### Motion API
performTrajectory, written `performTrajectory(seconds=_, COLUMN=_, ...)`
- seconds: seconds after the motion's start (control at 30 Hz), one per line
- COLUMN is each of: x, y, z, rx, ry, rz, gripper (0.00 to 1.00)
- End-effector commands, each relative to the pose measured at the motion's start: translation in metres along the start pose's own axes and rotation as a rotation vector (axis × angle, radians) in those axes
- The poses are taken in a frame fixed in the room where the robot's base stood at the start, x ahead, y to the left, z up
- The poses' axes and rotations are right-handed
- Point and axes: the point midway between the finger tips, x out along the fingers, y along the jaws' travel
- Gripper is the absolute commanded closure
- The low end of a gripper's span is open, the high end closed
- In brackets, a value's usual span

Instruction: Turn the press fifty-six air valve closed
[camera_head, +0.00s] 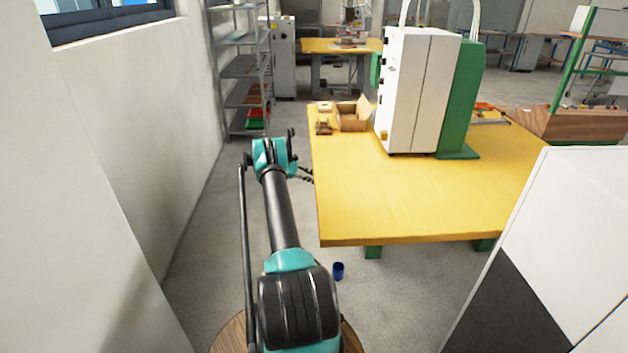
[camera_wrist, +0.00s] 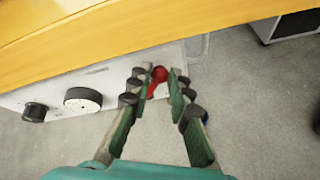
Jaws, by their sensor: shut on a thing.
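The air valve shows in the wrist view as a red handle (camera_wrist: 156,80) at the right end of a pale panel (camera_wrist: 112,77) under the yellow table edge. My gripper (camera_wrist: 158,76) has its two green fingers with dark pads on either side of the red handle, shut on it. The fingers partly cover the handle and its base. In the head view my gripper (camera_head: 307,175) is beside the left edge of the yellow table (camera_head: 420,205). The valve and panel cannot be made out in that view.
A black knob (camera_wrist: 35,112) and a round white-faced dial (camera_wrist: 83,99) sit left of the valve on the panel. A white-and-green machine (camera_head: 410,90) and an open cardboard box (camera_head: 352,118) stand on the table. A blue cup (camera_head: 338,271) is on the floor. A wall borders the left.

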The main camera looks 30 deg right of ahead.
Motion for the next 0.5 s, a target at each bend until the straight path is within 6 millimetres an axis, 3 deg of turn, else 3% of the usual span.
performTrajectory(seconds=0.27, x=-0.0007, y=0.0, z=-0.001, rx=0.0, ry=0.002, rz=0.001, gripper=1.0)
performTrajectory(seconds=0.3, x=-0.0008, y=0.0, z=-0.001, rx=0.0, ry=0.002, rz=0.001, gripper=0.8)
performTrajectory(seconds=0.4, x=-0.0007, y=0.0, z=-0.0009, rx=0.0, ry=0.002, rz=0.001, gripper=0.68)
performTrajectory(seconds=0.5, x=-0.0004, y=-0.0001, z=-0.0007, rx=0.0, ry=0.001, rz=0.001, gripper=0.67)
